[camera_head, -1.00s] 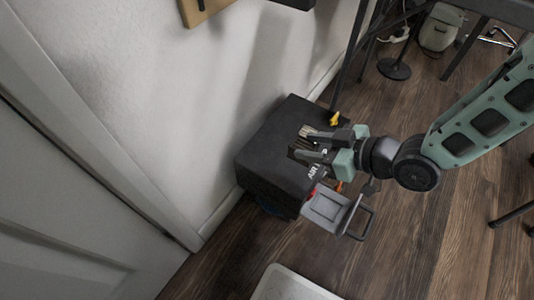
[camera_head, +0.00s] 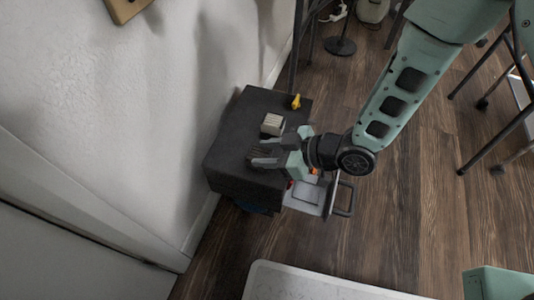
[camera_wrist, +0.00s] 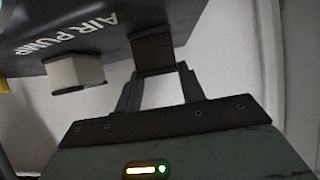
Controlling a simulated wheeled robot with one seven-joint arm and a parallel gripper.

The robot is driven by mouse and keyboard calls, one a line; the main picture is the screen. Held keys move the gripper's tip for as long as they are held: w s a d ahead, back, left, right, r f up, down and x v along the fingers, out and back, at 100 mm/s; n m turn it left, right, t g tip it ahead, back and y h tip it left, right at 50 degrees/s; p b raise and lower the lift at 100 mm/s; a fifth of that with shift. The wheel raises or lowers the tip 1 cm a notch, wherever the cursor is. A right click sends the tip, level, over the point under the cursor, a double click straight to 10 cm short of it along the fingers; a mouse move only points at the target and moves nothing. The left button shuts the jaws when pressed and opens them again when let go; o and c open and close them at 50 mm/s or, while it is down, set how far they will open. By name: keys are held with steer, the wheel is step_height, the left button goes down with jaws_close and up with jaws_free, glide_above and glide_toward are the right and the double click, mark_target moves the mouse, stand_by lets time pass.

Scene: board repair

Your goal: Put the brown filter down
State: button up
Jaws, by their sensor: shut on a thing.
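My gripper (camera_head: 265,153) is shut on the brown filter (camera_head: 258,154), a small dark brown block. The filter also shows between the fingertips in the wrist view (camera_wrist: 153,50). It is at the top of the black air pump box (camera_head: 232,145), towards the front. I cannot tell whether it touches the box. A whitish filter block (camera_head: 272,124) sits on the box behind the gripper, and it shows left of the brown filter in the wrist view (camera_wrist: 75,73). The two blocks are apart.
A small yellow part (camera_head: 296,102) is at the box's far corner. A grey tray with a handle (camera_head: 322,194) is at the box's right side. The white wall (camera_head: 150,130) is close on the left. A pale mat (camera_head: 300,283) lies on the open wooden floor.

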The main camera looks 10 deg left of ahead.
steer(key=o, duration=1)
steer(key=shift+f, duration=0.1)
steer(key=shift+c, duration=0.2)
steer(key=shift+r, duration=0.25)
steer(key=p+v, duration=0.4)
steer(key=v, duration=0.8)
